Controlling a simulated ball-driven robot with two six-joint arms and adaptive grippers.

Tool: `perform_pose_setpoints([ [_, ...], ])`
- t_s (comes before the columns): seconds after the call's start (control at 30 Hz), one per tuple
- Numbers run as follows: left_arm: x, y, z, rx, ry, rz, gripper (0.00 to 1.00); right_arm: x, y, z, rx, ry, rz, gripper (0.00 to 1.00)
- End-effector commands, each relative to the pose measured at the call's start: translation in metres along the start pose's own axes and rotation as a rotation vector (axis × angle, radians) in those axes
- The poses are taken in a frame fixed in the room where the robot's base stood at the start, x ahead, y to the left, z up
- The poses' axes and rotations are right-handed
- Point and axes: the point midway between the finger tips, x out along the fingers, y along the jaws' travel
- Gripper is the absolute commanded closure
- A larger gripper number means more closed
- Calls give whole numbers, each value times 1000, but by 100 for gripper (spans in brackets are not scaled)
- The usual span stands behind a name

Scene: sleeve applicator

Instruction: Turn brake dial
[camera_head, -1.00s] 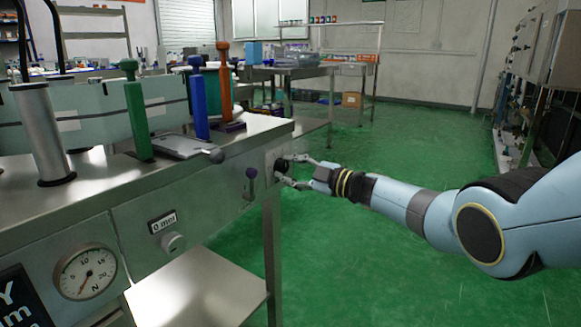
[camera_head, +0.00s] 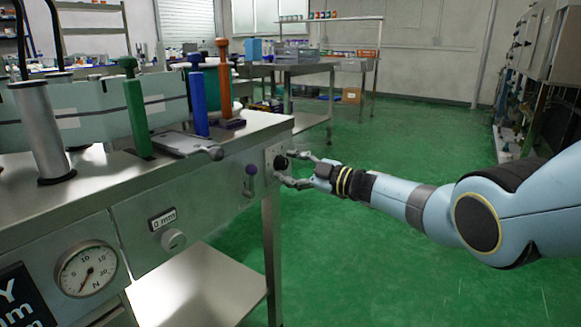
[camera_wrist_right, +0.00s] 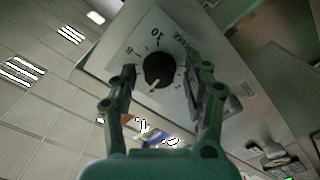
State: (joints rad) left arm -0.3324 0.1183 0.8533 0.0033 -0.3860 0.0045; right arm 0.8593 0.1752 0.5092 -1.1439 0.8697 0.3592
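The brake dial (camera_head: 280,163) is a small black round knob on a pale plate at the right end of the steel machine's front panel. In the right wrist view the dial (camera_wrist_right: 159,70) has a white pointer mark and a numbered scale around it; "10" is readable. My right gripper (camera_head: 289,168) is at the dial. In the right wrist view the gripper (camera_wrist_right: 160,80) is open, one finger on each side of the knob, with gaps visible between fingers and knob. My left gripper is not in view.
Further left are a silver knob (camera_head: 173,239) below a "0 mm" display and a round gauge (camera_head: 87,270). Green (camera_head: 136,108), blue and orange handles stand on the machine top. The green floor at right is open.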

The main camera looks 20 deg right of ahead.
Motion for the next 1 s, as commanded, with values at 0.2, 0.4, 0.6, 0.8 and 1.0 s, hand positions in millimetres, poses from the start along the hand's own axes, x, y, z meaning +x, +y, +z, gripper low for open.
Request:
perform_pose_setpoints([
  [0.2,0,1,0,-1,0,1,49,1,1,-1,-1,2,1,45],
  [0.4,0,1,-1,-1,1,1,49,-5,0,0,-2,2,1,45],
  [0.6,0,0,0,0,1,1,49,-26,0,-1,-5,2,0,45],
  [0.8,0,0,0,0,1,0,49,-72,-1,1,-5,-1,-2,45],
  [1.0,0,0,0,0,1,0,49,-106,0,0,-2,0,-1,45],
])
